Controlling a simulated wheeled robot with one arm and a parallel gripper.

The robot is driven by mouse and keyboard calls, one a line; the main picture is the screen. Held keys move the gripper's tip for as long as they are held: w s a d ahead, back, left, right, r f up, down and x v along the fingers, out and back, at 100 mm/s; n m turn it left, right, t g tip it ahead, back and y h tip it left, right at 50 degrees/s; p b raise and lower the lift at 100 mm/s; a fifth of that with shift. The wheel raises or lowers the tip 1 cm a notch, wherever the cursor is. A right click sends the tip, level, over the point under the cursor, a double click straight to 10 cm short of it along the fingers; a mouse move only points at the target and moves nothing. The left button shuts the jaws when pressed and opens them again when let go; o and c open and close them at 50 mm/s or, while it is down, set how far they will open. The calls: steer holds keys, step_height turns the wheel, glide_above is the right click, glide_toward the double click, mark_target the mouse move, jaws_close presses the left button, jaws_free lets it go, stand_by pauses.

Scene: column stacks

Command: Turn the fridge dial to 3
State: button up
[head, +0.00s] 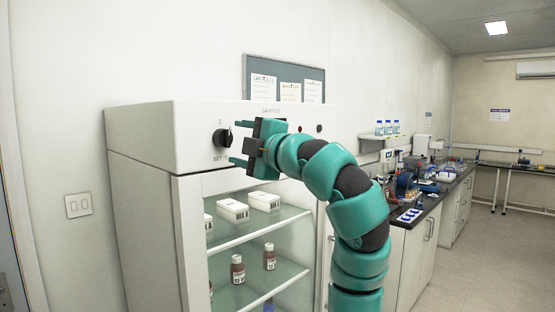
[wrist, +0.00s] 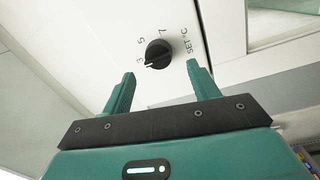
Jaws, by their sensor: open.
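The black fridge dial (head: 222,138) is on the white front panel of the fridge (head: 150,135), at its upper left. In the wrist view the dial (wrist: 158,54) has printed numbers 3, 5 and 7 around it and SET °C beside it. Its pale pointer mark lies on the side near the 3; whether it lines up exactly is hard to tell. My gripper (head: 238,142) is open just in front of the dial. In the wrist view its two teal fingertips (wrist: 161,72) stand either side of and short of the dial, apart from it, with nothing between them.
Below the panel, a glass door (head: 265,240) shows shelves with white boxes (head: 233,209) and brown bottles (head: 238,269). A notice board (head: 285,80) stands above the fridge. A cluttered bench (head: 430,205) runs along the right, with open floor (head: 480,270) beside it.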

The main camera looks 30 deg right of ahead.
steer(key=s+d+b, duration=0.1)
steer(key=s+b, duration=0.2)
steer(key=s, duration=0.9)
steer(key=shift+s+d+f, duration=0.15)
steer(key=shift+d+f, duration=0.25)
